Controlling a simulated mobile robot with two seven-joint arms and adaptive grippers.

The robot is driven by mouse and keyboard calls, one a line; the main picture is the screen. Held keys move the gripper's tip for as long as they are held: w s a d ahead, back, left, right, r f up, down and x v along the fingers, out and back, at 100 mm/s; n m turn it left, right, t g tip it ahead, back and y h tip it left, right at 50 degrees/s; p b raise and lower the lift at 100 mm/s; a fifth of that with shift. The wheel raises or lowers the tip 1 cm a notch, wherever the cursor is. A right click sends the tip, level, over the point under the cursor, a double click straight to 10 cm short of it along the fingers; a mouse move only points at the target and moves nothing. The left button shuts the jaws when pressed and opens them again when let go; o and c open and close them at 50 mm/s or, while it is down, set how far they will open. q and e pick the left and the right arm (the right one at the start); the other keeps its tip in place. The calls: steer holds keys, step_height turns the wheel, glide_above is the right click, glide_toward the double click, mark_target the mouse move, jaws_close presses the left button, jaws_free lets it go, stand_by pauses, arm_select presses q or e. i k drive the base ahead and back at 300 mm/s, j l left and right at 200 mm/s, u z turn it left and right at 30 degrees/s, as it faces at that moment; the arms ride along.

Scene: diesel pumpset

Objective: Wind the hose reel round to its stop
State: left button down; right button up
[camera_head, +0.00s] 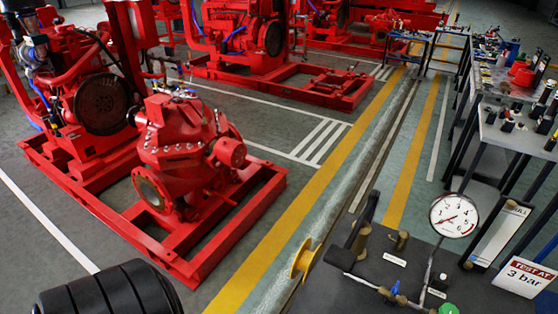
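A small yellow spool (304,261), which looks like the hose reel, sits at the left edge of a dark bench top (330,288) in the head view. It is seen mostly edge-on. I cannot make out a crank on it, any hose wound on it, or its stop. A black upright bracket (362,222) stands on the bench just right of the spool. Neither my left nor my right gripper shows in this view.
On the bench are a round pressure gauge (454,215), a brass fitting (400,240), a blue valve handle (395,288), a green knob (448,308) and a "TEST AT 3 bar" sign (525,277). Red pumpset (185,150) stands left. Striped floor between is clear.

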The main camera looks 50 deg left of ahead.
mark_target(305, 260)
steer(key=j, duration=1.05)
steer(key=k+j, duration=0.1)
steer(key=j, duration=1)
